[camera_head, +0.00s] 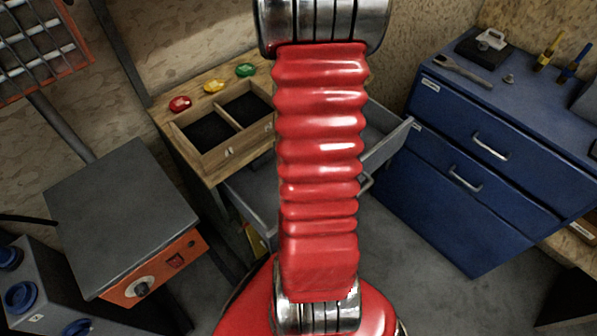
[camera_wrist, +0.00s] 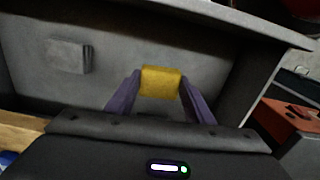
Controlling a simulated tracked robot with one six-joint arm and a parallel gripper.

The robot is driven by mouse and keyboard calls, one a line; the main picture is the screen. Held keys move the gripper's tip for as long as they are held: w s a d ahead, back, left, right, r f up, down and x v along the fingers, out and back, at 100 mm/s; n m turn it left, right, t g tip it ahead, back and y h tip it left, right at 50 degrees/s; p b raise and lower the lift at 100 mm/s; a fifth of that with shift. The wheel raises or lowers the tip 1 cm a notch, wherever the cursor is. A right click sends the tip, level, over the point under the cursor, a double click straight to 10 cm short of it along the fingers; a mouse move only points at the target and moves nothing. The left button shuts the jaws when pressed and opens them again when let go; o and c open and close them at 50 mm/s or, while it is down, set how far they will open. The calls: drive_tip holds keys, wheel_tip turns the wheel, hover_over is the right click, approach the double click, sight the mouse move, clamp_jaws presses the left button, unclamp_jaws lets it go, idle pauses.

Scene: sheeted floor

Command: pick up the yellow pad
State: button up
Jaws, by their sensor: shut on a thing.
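The yellow pad (camera_wrist: 161,82) shows in the wrist view between the two purple fingers of my gripper (camera_wrist: 160,88). The fingers are shut on it from its left and right sides. Behind the pad are the grey inner surfaces of an open drawer (camera_wrist: 120,70); I cannot tell whether the pad touches them. In the head view the grey drawer (camera_head: 255,192) stands pulled out under the wooden bench, and my red arm hides my gripper and the pad.
A small grey block (camera_wrist: 68,55) is on the drawer's grey surface. A wooden bench (camera_head: 205,120) carries red, yellow and green knobs. A blue cabinet (camera_head: 480,190) with tools on top stands right. A grey-topped orange machine (camera_head: 125,215) stands left.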

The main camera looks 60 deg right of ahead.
drive_tip(key=shift+r, duration=0.45)
